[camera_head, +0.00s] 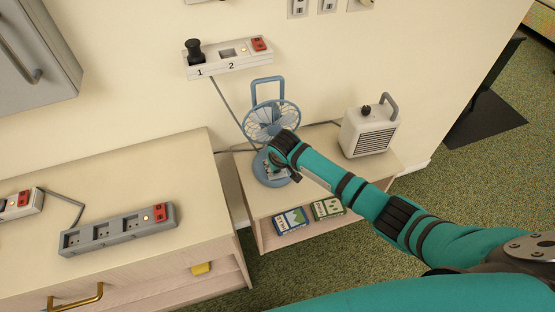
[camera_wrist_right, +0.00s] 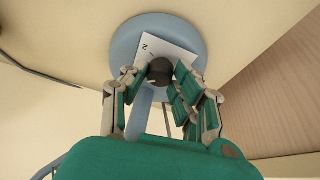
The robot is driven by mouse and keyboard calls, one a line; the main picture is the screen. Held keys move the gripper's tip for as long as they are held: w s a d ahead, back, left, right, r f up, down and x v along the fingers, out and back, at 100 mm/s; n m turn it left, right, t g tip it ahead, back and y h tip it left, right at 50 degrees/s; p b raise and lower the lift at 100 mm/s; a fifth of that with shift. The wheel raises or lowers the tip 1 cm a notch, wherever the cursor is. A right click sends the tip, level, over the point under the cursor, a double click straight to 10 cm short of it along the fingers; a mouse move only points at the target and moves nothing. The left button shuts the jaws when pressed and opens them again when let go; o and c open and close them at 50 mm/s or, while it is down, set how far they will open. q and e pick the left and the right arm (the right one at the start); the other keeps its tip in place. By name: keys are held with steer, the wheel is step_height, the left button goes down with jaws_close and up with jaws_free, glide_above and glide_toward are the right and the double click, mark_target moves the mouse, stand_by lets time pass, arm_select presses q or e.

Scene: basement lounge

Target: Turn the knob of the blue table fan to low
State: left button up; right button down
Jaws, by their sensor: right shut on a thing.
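The blue table fan (camera_head: 271,121) stands on a low wooden table, with its round base (camera_head: 264,177) partly hidden by my right arm. In the right wrist view the light blue base (camera_wrist_right: 125,45) carries a white dial plate (camera_wrist_right: 158,45) marked with a "2" and a dark round knob (camera_wrist_right: 160,70). My right gripper (camera_wrist_right: 155,74) is shut on the knob, with fingers on both sides of it. The knob's pointer direction cannot be told. In the head view the right gripper (camera_head: 276,171) is mostly hidden behind its wrist. My left gripper is not in view.
A white heater (camera_head: 369,132) stands right of the fan. A wall power strip (camera_head: 229,57) is above. A grey power strip (camera_head: 118,231) lies on the left cabinet.

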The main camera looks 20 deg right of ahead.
steer(key=shift+m+h+p, duration=0.3)
steer(key=shift+m+p, duration=0.2)
steer(key=shift+m, duration=0.3)
steer(key=c, duration=1)
jaws_free()
steer(key=v, duration=1.2)
steer(key=shift+w+a, duration=0.1)
steer(key=shift+a, duration=0.05)
